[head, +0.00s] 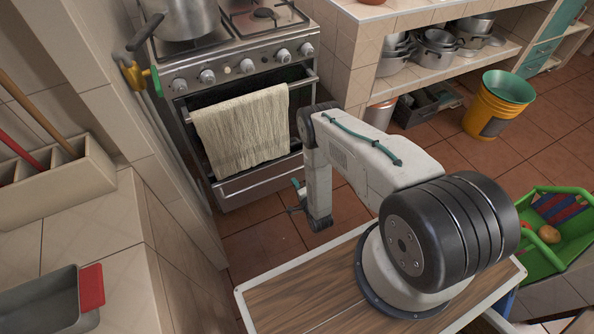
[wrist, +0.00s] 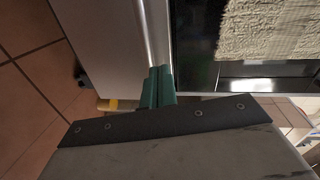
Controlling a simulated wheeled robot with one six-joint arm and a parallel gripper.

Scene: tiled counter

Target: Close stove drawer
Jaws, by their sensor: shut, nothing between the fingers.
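The stove (head: 240,62) stands against the back wall. Its drawer (head: 258,184) is the silver panel at the bottom, below the oven door. The drawer front looks close to flush with the stove; I cannot tell whether a small gap is left. In the wrist view the drawer (wrist: 105,35) is the pale metal panel at upper left, with a bright edge beside the dark oven glass. My gripper (head: 296,199) is in front of the drawer's right end. In the wrist view its green fingers (wrist: 158,82) are together and empty, near that bright edge; contact cannot be told.
A cream towel (head: 242,128) hangs over the oven door handle. A pot (head: 183,18) sits on the hob. A tiled counter side is close on the left. Open tiled floor lies before the stove.

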